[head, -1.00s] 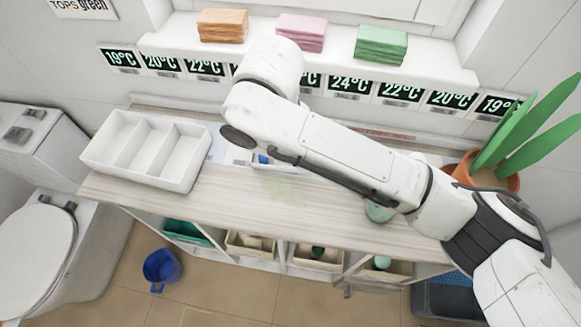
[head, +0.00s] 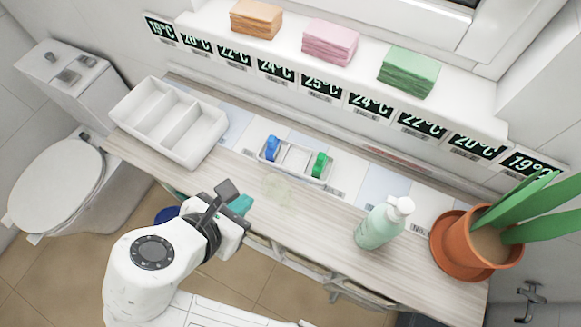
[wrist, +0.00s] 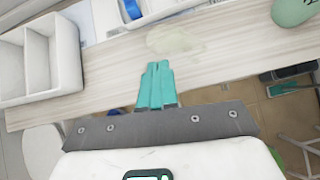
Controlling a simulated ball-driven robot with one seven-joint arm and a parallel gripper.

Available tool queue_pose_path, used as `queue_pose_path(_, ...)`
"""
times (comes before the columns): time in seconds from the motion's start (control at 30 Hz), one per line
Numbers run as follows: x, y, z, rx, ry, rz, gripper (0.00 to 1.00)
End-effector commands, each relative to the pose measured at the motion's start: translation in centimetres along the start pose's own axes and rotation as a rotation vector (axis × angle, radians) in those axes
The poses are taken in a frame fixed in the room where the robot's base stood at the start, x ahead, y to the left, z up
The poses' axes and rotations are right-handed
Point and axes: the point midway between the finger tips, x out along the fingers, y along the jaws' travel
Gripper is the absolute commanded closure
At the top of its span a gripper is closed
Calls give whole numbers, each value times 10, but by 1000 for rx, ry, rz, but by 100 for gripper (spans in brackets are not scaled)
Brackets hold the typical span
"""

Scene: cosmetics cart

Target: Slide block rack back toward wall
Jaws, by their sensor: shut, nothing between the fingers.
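The block rack (head: 293,158) is a small white tray on the wooden counter, near its middle. It holds a blue block (head: 272,147) at its left end and a green block (head: 319,164) at its right end. A strip of counter separates it from the wall. My gripper (head: 240,205) is over the counter's front edge, left of and in front of the rack, not touching it. In the wrist view its teal fingers (wrist: 157,68) are together and empty. The rack's near part (wrist: 160,14) shows at the top there, with the blue block (wrist: 132,9).
A white divided tray (head: 170,120) stands left of the rack. A green pump bottle (head: 380,226) and a potted plant (head: 470,240) stand to the right. A pale green smear (head: 277,190) lies in front of the rack. Folded towels sit on the ledge above.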

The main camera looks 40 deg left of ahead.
Motion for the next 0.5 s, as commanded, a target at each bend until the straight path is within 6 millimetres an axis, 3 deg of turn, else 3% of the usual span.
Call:
queue_pose_path(0.17,-6,1,-5,-69,-21,8,100)
queue_pose_path(0.5,37,1,-6,-69,-25,8,100)
